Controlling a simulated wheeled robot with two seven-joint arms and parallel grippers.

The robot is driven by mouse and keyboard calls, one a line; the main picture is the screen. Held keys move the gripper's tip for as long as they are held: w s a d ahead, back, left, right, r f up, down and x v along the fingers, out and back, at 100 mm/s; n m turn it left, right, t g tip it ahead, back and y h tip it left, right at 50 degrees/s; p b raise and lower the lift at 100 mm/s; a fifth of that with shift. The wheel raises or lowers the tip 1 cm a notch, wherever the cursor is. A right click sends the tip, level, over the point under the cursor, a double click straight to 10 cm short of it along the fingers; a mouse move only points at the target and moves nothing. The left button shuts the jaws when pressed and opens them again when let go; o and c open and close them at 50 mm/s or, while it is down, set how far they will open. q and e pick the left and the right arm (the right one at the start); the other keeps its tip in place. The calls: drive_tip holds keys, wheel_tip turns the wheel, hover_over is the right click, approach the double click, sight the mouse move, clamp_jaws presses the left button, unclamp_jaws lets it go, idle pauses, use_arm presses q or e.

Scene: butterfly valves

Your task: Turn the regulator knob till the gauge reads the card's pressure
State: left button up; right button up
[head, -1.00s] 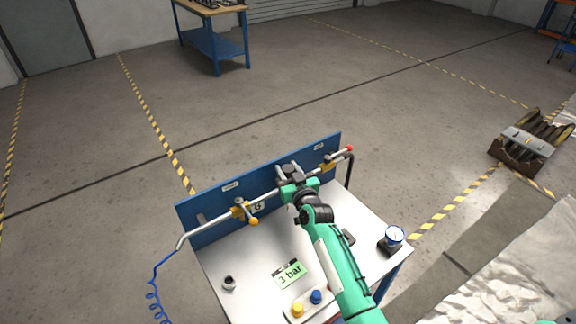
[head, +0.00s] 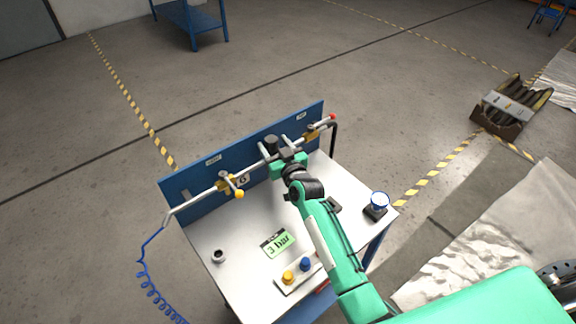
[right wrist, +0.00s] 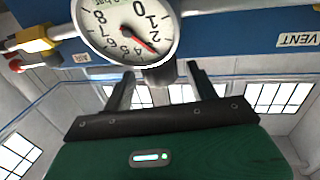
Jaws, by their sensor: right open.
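The pressure gauge (right wrist: 125,28) has a white dial and red needle, and in the right wrist view the needle points between 2 and 4, close to where 3 sits. A dark grey cylinder, probably the regulator knob (right wrist: 160,75), is below the gauge, between the finger tips in that view. My right gripper (head: 278,153) is open around or just in front of it; its fingers (right wrist: 160,88) stand apart on either side, and contact cannot be told. The green card (head: 278,243) on the bench reads 3 bar. My left gripper is not in view.
A pipe with yellow-handled valves (head: 228,184) runs along the blue panel (head: 195,188). A blue hose coils at left.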

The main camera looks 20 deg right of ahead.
drive_tip(key=s+d+b, duration=0.2)
drive_tip(key=s+b, duration=0.1)
drive_tip(key=s, duration=0.8)
drive_tip(key=shift+s, duration=0.2)
